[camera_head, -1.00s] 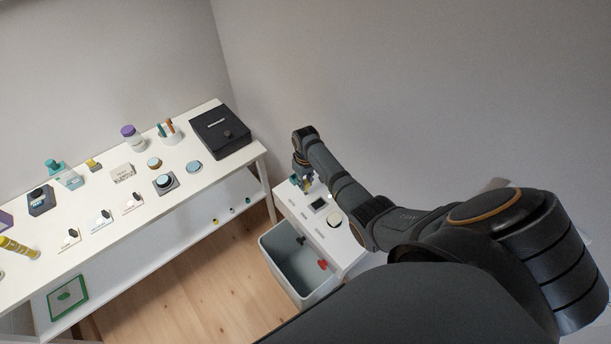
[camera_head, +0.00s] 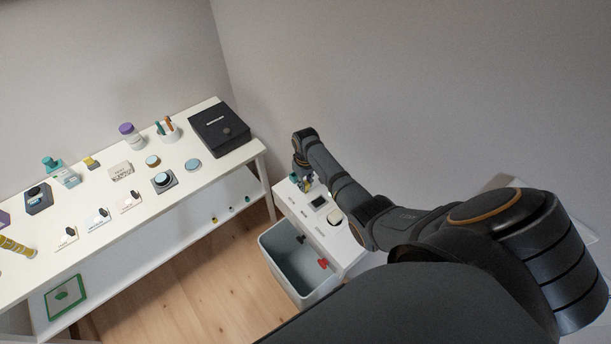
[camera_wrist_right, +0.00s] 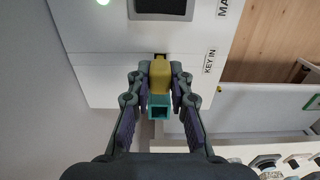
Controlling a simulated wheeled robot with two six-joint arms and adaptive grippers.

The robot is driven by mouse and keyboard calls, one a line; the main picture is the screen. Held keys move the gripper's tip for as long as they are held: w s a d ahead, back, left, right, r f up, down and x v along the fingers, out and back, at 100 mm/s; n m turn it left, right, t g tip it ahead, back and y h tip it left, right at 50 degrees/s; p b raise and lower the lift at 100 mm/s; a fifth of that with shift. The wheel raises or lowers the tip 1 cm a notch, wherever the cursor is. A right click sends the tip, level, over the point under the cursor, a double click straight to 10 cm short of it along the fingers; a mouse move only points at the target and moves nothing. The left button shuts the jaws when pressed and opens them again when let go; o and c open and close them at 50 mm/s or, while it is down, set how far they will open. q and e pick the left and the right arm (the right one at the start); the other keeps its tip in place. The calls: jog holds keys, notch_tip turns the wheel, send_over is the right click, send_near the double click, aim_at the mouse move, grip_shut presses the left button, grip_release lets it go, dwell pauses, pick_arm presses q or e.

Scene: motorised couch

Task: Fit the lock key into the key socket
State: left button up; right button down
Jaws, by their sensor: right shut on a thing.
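The lock key (camera_wrist_right: 160,78) is a yellow block with a teal hollow square end, seen in the right wrist view. My right gripper (camera_wrist_right: 160,72) is shut on it, one finger on each side. The key's far end meets the edge of the white panel (camera_wrist_right: 110,75), beside the printed "KEY IN" label. A small dark spot shows just beyond the key, probably the key socket (camera_wrist_right: 160,56); how deep the key sits in it cannot be told. In the head view my right gripper (camera_head: 303,178) is small, over the far end of the white console (camera_head: 345,243). My left gripper is not in view.
A grey bin (camera_head: 283,262) stands beside the console. A long white table (camera_head: 140,205) at the left holds bottles, small devices and a black box (camera_head: 219,133).

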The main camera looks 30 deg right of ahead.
aim_at(306, 182)
jog(key=shift+f+b, duration=0.75)
jog(key=shift+f, duration=0.3)
jog(key=c, duration=1.1)
grip_release()
jog(key=shift+c, duration=0.2)
jog(key=shift+r, duration=0.25)
notch_tip(306, 182, up, 12)
jog(key=shift+f, duration=0.2)
